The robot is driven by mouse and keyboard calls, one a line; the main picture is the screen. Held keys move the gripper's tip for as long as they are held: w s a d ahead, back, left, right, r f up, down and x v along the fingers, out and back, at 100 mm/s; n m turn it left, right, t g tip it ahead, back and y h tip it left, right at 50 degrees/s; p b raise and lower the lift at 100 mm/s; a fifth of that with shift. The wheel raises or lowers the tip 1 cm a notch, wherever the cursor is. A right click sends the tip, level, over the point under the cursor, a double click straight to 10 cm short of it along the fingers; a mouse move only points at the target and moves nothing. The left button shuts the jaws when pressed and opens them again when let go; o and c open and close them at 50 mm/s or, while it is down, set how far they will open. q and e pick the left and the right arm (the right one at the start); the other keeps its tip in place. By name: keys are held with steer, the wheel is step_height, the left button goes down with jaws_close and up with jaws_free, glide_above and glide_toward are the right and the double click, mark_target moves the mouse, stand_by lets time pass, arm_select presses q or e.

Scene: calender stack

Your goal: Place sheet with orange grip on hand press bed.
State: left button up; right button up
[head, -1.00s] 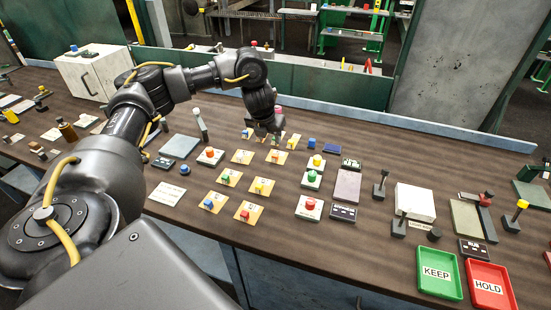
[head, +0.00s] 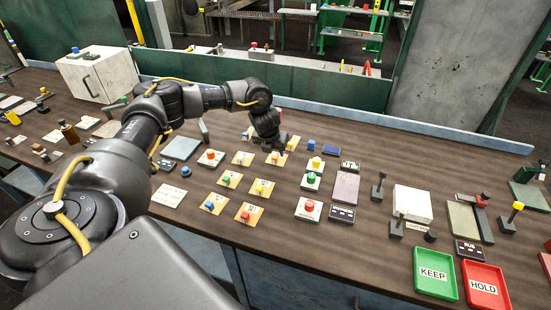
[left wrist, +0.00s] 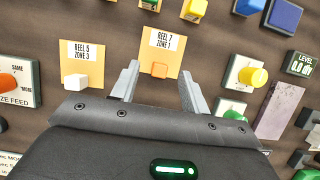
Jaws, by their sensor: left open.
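The sheet with the orange grip is a tan card labelled REEL 7 ZONE 1 (left wrist: 160,48) in the left wrist view, with a small orange block (left wrist: 160,70) near its lower edge. In the head view the same card (head: 277,160) lies on the table just under my left gripper (head: 271,147). My left gripper (left wrist: 158,73) is open, its fingers either side of the orange block in the picture. Contact and height cannot be told. A grey-green plate beside a red-handled lever (head: 463,221) stands at the right; whether it is the hand press bed is unclear. My right gripper is not in view.
A card with a white block (left wrist: 76,82) lies just left of the orange one. Several similar cards with coloured blocks, such as the red one (head: 249,215), lie nearer. Knobbed boxes (head: 315,164) stand to the right. Green KEEP (head: 436,290) and red HOLD (head: 484,302) trays lie front right.

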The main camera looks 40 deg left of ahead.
mark_target(275, 156)
arm_select(q)
steer(key=x, duration=0.3)
steer(key=shift+w+f, duration=0.1)
steer(key=shift+c, duration=0.2)
jaws_close()
steer(key=shift+r+b, duration=0.35)
steer(key=shift+r, duration=0.35)
steer(key=s+d+r, duration=0.8)
steer(key=s+r, duration=0.3)
steer(key=shift+s+r, duration=0.25)
steer(key=shift+r, duration=0.05)
